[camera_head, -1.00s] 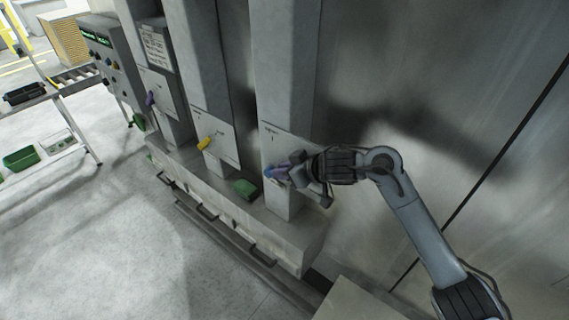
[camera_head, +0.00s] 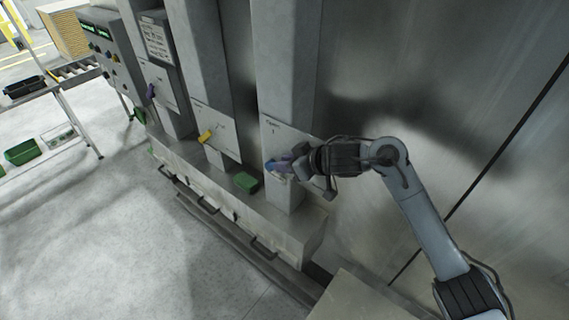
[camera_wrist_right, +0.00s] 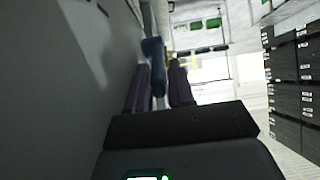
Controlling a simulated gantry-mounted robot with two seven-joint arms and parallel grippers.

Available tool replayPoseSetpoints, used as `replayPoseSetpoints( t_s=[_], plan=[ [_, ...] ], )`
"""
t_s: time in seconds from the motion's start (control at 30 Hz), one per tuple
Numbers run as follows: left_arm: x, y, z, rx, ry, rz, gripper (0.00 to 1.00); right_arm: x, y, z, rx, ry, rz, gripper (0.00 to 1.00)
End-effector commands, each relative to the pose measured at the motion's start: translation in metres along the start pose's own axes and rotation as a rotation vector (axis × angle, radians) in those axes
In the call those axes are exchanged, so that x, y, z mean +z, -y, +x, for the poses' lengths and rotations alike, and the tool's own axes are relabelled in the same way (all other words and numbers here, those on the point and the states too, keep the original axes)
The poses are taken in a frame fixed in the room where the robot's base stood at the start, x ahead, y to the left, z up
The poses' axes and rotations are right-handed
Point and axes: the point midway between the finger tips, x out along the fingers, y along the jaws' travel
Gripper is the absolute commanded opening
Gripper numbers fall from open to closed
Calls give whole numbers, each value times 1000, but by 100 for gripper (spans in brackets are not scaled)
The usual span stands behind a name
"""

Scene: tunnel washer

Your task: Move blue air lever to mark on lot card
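The blue air lever (camera_head: 271,166) sticks out from the pale plate on the nearest grey column. My right gripper (camera_head: 283,166) is at this lever, reaching in from the right. In the right wrist view the blue lever (camera_wrist_right: 153,52) shows at the fingertips, closer to the left finger. The two dark fingers (camera_wrist_right: 160,75) stand apart with a gap between them. The lever's base is partly hidden by the gripper. A white card with lines of writing (camera_head: 157,40), likely the lot card, hangs on a column further left; its text is unreadable. My left gripper is not in view.
A yellow lever (camera_head: 206,136) and a purple lever (camera_head: 150,91) are on the columns to the left. A control panel (camera_head: 108,45) stands at the far left. A smooth metal wall is on the right.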

Motion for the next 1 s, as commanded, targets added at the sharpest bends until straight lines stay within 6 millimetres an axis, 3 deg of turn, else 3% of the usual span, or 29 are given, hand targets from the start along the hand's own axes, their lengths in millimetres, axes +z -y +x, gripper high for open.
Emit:
replayPoseSetpoints(
  t_s=[0.5,0.7,1.0],
  plan=[
    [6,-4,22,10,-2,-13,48,1,-1,-81,4,-1,-4,23],
    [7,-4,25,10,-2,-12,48,0,-1,-97,3,-2,-2,23],
    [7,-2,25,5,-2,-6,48,0,0,-100,2,0,-1,23]
  ],
)
